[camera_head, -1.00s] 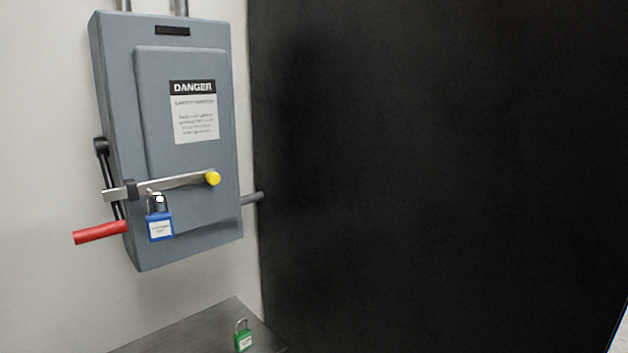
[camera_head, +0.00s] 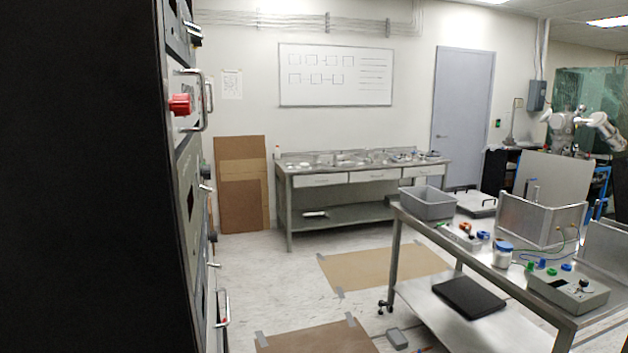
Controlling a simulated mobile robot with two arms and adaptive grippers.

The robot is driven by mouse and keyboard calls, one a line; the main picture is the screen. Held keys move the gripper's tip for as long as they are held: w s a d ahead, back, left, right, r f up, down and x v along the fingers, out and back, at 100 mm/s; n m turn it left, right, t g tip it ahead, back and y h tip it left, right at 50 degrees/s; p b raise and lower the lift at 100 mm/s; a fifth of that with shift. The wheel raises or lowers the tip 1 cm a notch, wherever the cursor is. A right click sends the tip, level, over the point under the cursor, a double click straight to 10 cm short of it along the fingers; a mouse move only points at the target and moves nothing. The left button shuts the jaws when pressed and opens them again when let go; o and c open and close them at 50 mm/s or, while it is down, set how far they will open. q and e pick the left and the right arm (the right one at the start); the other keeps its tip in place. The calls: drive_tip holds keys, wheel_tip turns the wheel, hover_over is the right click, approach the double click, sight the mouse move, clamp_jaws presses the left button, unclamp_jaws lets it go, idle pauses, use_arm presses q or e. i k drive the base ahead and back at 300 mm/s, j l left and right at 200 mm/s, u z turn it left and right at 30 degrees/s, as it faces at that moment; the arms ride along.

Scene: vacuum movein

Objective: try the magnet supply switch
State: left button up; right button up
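A black rack cabinet (camera_head: 85,180) fills the left side, seen edge-on. Its front carries panels with metal handles. A red knob (camera_head: 181,104) sticks out from an upper panel, beside a large handle (camera_head: 203,100). The panels are too oblique to read, so I cannot tell whether this knob is the magnet supply switch. Neither of my grippers is in view.
A steel cart (camera_head: 565,318) with a grey bin (camera_head: 428,203) and a control box (camera_head: 568,292) stands right. A steel workbench (camera_head: 365,174) lines the back wall. Brown floor mats (camera_head: 385,268) lie between. White robot arms (camera_head: 565,125) show far right.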

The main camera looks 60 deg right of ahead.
sight(211, 190)
drive_tip(key=z, duration=1.1)
drive_tip(key=i+l+u, duration=0.1)
drive_tip(key=l+u, duration=0.3)
drive_tip(key=i+l+u, duration=0.1)
drive_tip(key=l+u, duration=0.35)
